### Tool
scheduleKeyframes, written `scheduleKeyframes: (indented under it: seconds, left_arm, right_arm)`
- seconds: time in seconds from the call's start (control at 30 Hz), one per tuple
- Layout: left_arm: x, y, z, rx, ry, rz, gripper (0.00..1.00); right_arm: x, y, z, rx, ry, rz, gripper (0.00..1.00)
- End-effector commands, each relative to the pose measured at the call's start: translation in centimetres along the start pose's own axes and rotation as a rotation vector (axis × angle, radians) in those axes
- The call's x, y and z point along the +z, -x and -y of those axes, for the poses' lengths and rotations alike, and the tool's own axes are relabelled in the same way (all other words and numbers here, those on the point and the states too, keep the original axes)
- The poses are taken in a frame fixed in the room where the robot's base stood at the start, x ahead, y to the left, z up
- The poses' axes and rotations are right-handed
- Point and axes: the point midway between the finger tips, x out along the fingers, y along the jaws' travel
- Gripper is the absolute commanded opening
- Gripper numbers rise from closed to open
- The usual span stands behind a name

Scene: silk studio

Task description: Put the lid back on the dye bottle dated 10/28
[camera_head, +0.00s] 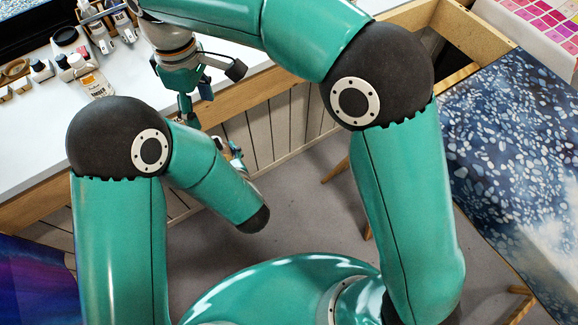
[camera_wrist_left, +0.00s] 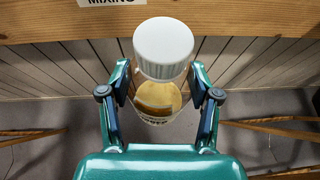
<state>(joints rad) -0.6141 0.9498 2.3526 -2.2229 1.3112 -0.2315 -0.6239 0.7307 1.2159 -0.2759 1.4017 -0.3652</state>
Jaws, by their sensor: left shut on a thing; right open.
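In the left wrist view, my left gripper (camera_wrist_left: 160,92) is shut on a small clear bottle (camera_wrist_left: 157,100) of amber-yellow dye. A round white lid (camera_wrist_left: 164,46) appears to sit on top of the bottle. The bottle's label is partly visible, and I cannot read a date on it. In the head view, my left gripper is mostly hidden behind my left forearm. My right gripper (camera_head: 197,98) is open, hanging by the front edge of the white-topped table, with no thing visible between its fingers.
On the white-topped table (camera_head: 40,115), a labelled bottle (camera_head: 97,85) stands among several small bottles and jars at the upper left. The wooden edge (camera_wrist_left: 200,22) with a "MIXING" sign (camera_wrist_left: 110,2) lies ahead of the held bottle. A blue patterned cloth (camera_head: 510,130) lies right.

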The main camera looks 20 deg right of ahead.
Motion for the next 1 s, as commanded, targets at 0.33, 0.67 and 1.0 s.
scheduleKeyframes:
  seconds: [0.33, 0.67, 1.0]
  left_arm:
    - [0.1, 0.0, 0.0, 0.000, 0.001, 0.002, 0.00]
    - [0.1, 0.0, 0.0, 0.000, 0.001, 0.002, 0.00]
    - [0.1, 0.0, 0.0, 0.000, 0.001, 0.002, 0.00]
  right_arm:
    - [-1.4, -4.7, -3.6, -0.079, 0.049, -0.268, 0.62]
    - [4.0, -18.0, -9.0, -0.071, -0.266, -0.463, 0.62]
    - [18.0, -33.3, 0.3, -0.217, -0.916, -0.281, 0.62]
